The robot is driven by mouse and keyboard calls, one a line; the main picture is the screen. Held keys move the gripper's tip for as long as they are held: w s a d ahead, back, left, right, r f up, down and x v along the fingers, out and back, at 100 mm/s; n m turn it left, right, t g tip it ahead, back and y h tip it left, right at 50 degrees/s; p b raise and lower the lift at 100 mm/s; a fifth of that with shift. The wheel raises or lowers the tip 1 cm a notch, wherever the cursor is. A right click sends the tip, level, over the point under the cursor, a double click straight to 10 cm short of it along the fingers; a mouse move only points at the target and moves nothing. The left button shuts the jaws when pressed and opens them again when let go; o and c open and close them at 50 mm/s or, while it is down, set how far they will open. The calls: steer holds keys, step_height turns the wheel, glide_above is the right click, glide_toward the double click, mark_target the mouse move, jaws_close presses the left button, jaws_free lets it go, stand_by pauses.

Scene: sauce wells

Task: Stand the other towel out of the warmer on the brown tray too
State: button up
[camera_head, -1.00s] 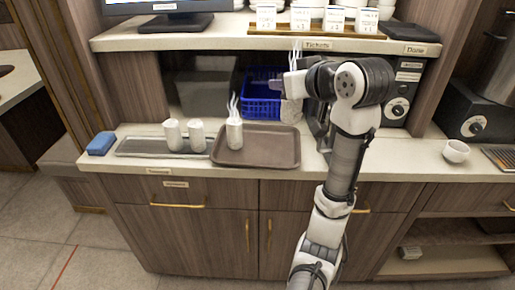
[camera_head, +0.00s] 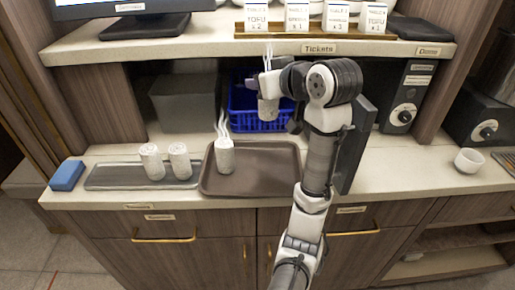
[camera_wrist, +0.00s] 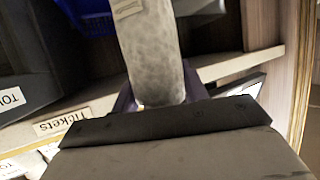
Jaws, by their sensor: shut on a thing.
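My gripper (camera_head: 276,82) is shut on a pale rolled towel (camera_head: 268,108) with wisps of steam above it. It holds the towel upright in front of the blue basket, above the back of the brown tray (camera_head: 275,184). In the wrist view the towel (camera_wrist: 152,55) fills the middle between purple fingers. Another steaming towel (camera_head: 224,156) stands upright on the left part of the brown tray. The warmer (camera_head: 400,98), dark with a white knob, stands to the right, partly hidden by my arm; a dark panel (camera_head: 352,150) sticks out in front of it.
Left of the brown tray, a grey tray (camera_head: 110,177) holds two rolled towels (camera_head: 152,161) without steam. A blue sponge block (camera_head: 67,175) lies further left. The blue basket (camera_head: 243,118) is behind. A ticket shelf (camera_head: 220,42) overhangs. A white cup (camera_head: 468,160) stands at right.

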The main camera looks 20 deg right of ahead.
step_height(320, 180, down, 17)
steer(key=shift+f+p, duration=0.2)
steer(key=shift+p, duration=0.6)
steer(key=shift+f, duration=0.2)
steer(key=o, duration=1)
steer(key=shift+r, duration=0.1)
steer(key=shift+r, duration=0.15)
steer(key=b+v, duration=0.2)
steer(key=v, duration=1)
steer(key=shift+r, duration=0.1)
